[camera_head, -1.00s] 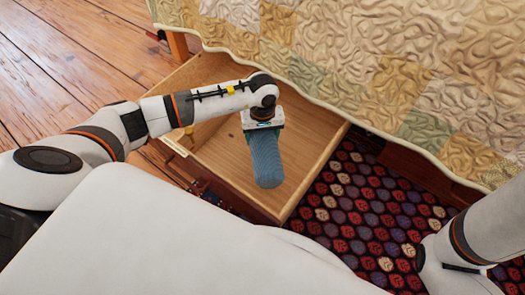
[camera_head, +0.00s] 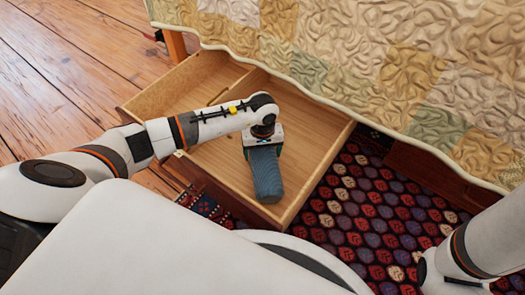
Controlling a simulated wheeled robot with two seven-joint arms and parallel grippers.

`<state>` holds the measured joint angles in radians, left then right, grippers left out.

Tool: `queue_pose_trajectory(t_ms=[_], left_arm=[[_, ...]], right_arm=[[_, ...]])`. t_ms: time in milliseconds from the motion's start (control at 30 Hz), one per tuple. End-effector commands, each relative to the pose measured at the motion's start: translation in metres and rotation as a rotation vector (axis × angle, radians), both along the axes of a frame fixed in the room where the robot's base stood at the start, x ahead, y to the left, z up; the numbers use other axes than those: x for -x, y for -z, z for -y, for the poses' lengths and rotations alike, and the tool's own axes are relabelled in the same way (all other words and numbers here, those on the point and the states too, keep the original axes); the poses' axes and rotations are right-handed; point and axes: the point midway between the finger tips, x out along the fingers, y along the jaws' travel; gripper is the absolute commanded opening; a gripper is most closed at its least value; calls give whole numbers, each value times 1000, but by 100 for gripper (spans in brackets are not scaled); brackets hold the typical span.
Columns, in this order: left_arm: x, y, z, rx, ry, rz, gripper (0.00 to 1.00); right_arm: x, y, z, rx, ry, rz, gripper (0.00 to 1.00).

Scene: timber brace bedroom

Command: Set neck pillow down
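The neck pillow (camera_head: 267,176) is a blue-grey ribbed roll. It hangs from my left gripper (camera_head: 264,150), which points down and is shut on its upper end. The pillow is over the open wooden drawer (camera_head: 208,98), near the drawer's front side. I cannot tell whether its lower end touches the drawer floor. My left fingertips are mostly hidden by the gripper body and the pillow. My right arm shows at the lower right, but its gripper is out of view.
A bed with a patchwork quilt (camera_head: 385,70) stands behind the drawer and overhangs it. A patterned red and purple rug (camera_head: 360,205) lies to the right of the drawer. Wooden floor (camera_head: 75,70) is clear at the left. Inside the drawer, a divider shows and the visible floor is bare.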

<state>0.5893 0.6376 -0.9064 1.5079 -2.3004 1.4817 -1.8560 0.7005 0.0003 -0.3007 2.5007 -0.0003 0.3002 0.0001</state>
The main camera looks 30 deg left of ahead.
Motion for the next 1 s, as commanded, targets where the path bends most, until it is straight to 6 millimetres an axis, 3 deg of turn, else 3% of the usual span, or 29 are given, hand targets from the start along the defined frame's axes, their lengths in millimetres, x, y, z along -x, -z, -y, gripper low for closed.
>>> queue_pose_trajectory(t_ms=[300, 433, 800, 1000], left_arm=[[0, -1, 0, 0, 0, 0, 90], [0, -11, 0, -1, 0, -1, 90], [0, -89, 0, -1, 1, 2, 90], [0, -116, 0, -1, 0, -1, 90]], right_arm=[[0, -1, 0, 0, 0, 0, 32], [0, -9, 0, 0, 0, 0, 32], [0, -67, 0, 0, 0, -1, 32], [-8, -78, 1, -3, 0, -24, 32]])
